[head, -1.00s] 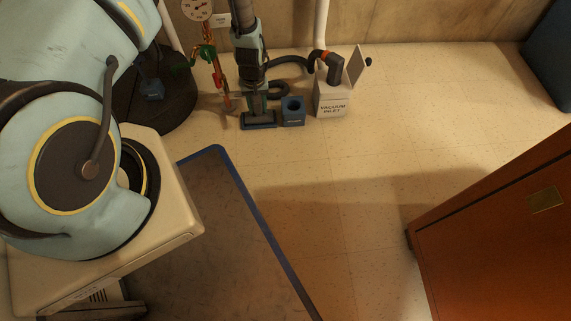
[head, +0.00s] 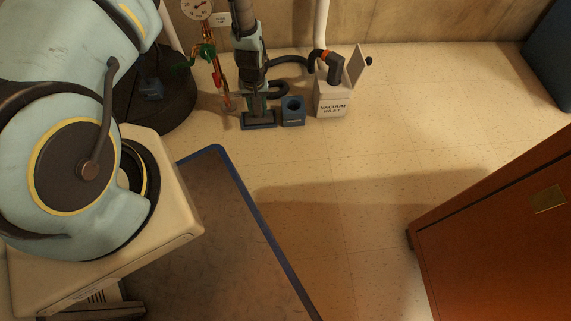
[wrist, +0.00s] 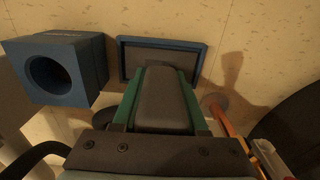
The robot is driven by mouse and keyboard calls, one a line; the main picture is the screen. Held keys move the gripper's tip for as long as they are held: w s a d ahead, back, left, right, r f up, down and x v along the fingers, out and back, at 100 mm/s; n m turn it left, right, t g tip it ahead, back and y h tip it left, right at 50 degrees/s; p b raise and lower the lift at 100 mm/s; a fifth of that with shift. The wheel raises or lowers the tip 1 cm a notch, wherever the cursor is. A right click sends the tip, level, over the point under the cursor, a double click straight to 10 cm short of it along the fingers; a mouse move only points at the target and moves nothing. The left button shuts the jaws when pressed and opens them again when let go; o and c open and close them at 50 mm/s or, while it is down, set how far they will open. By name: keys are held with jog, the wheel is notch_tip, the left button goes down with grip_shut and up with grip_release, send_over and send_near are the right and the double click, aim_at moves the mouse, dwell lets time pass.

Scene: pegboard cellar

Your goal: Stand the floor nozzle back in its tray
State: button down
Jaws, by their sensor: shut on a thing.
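My gripper (wrist: 165,115) has green fingers closed on the floor nozzle (wrist: 165,97), a dark grey block with rounded edges. The tray (wrist: 203,62), a shallow blue-rimmed tray with a dark inside, lies on the floor just beyond the nozzle in the wrist view. In the head view my gripper (head: 256,98) points down over the tray (head: 259,126), with the nozzle mostly hidden between the fingers. The nozzle overlaps the tray in both views. I cannot tell whether its lower end touches the tray floor.
A blue block with a round hole (head: 292,111) stands right of the tray. Beyond it is the white vacuum inlet box (head: 332,101) with a black hose (head: 288,60). Pipework with a green valve (head: 206,50) stands left of my gripper. Open floor (head: 380,130) lies to the right.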

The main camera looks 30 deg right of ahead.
dwell(0.4)
grip_release()
dwell(0.5)
jog(key=shift+r+p, duration=2.8)
jog(key=shift+r, duration=0.7)
